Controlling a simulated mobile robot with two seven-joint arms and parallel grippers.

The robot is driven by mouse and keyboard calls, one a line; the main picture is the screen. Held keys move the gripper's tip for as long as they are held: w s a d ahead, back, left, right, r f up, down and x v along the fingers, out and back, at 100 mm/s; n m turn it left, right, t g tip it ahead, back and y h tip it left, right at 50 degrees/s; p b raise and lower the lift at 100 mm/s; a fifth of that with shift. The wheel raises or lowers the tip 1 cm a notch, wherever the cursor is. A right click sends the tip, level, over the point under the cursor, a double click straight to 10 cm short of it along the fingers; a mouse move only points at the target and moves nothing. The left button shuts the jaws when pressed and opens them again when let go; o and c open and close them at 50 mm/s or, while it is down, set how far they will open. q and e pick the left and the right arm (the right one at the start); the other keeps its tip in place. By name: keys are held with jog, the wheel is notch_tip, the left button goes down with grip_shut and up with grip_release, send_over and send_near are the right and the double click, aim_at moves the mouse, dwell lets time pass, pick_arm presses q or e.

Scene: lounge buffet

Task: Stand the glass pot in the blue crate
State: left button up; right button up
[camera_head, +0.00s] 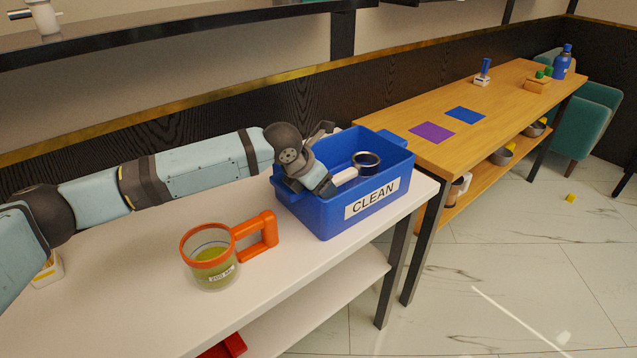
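A clear glass pot with an orange rim and handle (211,262) stands upright on the white table, with yellow-green contents and a small white label. The blue crate (338,218), marked CLEAN, stands on the same table to its right. A second vessel with a dark round rim (367,160) and a pale handle is inside the crate; its lower part is hidden. My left gripper (327,184) reaches over the crate's left wall, against the end of that pale handle. Its fingertips are too hidden to tell whether they are closed on it. My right gripper is not in view.
The white table (110,310) is mostly clear in front of the orange-handled pot. A small pale container (50,270) is at the left behind my arm. A wooden counter (500,100) with purple and blue mats stands to the right. A dark shelf (180,35) runs above.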

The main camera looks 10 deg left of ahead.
pick_arm(q)
jog(key=shift+r+b, duration=0.2)
jog(key=shift+b, duration=0.15)
jog(key=p+v, duration=0.2)
jog(key=v, duration=0.9)
jog(key=shift+w+r, duration=0.1)
jog(key=shift+r, duration=0.2)
jog(key=shift+s+a+r, duration=0.25)
jog(key=shift+s+r, duration=0.05)
jog(key=shift+r, duration=0.2)
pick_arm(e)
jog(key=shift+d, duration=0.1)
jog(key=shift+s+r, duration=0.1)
